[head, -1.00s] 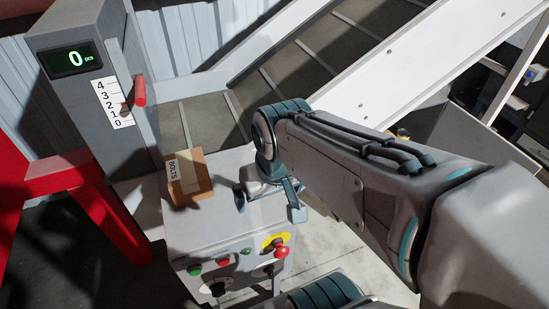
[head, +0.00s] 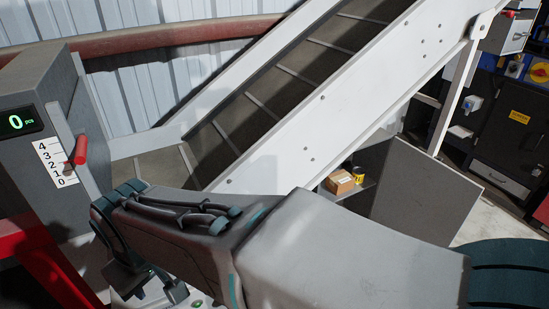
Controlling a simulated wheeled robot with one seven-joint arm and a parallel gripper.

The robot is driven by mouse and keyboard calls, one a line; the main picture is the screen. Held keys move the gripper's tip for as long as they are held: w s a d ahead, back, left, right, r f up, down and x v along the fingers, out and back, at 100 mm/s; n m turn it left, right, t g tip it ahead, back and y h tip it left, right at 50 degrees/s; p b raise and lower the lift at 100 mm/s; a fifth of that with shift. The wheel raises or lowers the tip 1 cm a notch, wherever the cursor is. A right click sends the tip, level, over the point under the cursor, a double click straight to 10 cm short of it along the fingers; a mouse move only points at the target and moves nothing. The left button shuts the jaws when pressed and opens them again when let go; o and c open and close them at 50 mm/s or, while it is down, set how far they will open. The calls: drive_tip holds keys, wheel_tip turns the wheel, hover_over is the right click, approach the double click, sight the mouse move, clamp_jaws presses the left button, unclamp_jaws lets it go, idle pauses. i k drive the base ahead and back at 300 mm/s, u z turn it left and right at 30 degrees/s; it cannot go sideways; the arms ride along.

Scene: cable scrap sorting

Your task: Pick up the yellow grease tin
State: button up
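The yellow grease tin (head: 358,174) is a small yellow cylinder with a dark top. It stands on a grey shelf (head: 352,190) under the conveyor's white side panel, right of the middle of the head view. A small cardboard box (head: 339,182) stands just to its left. My gripper (head: 150,285) is at the lower left, well apart from the tin, and is partly hidden by my arm. I cannot tell whether its fingers are open or shut.
The inclined conveyor (head: 240,133) with white side panels rises to the right above the shelf. A grey panel (head: 425,200) stands right of the shelf. The grey counter box (head: 30,90) with a red lever (head: 79,150) is at left. Dark cabinets (head: 510,135) stand at far right.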

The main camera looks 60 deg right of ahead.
sight(358, 173)
drive_tip(key=u, duration=1.05)
drive_tip(key=k, duration=0.4)
drive_tip(key=z, duration=3.45)
drive_tip(key=i, duration=0.5)
drive_tip(key=u, duration=0.05)
drive_tip(key=k, duration=0.55)
drive_tip(key=z, duration=0.8)
drive_tip(key=i, duration=1.25)
drive_tip(key=u, duration=0.4)
